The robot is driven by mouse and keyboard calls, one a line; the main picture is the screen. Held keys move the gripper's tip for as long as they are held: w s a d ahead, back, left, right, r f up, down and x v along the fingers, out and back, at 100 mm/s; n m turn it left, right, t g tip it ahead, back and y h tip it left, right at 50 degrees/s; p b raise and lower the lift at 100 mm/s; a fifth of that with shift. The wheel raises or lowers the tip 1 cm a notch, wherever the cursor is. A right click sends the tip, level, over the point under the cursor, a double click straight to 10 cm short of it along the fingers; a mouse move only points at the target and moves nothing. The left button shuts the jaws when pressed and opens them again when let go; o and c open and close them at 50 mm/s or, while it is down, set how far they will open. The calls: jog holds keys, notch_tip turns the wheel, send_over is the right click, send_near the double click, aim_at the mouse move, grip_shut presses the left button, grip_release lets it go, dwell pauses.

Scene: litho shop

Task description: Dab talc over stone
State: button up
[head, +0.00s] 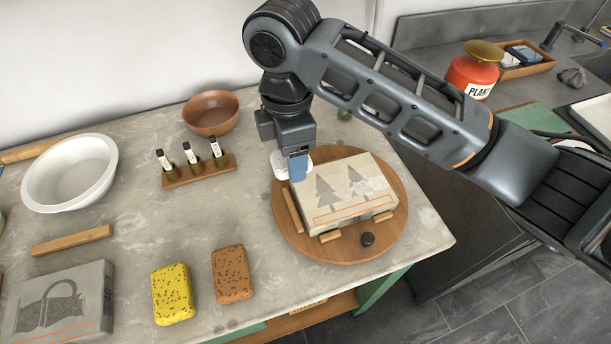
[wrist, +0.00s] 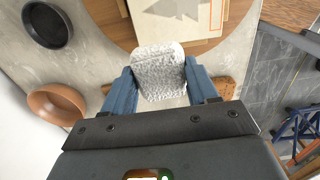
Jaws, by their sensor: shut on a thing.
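My gripper (head: 296,167) points down with its blue fingers shut on a white fluffy pad (head: 278,164). In the wrist view the pad (wrist: 160,72) sits between both fingers (wrist: 162,85). The litho stone (head: 345,212) is a pale grey block with two tree shapes and a red outline on its top. A lighter whitish patch shows around the right tree. The stone rests on a round wooden board (head: 398,240). The pad is at the stone's back left corner; I cannot tell whether it touches. The stone (wrist: 178,30) shows partly in the wrist view.
A brown bowl (head: 211,112), a rack of small bottles (head: 198,171), a white basin (head: 70,172), yellow (head: 172,293) and orange (head: 233,274) sponges and another stone (head: 60,305) stand left. Bare counter lies between.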

jog(key=shift+r, duration=0.9)
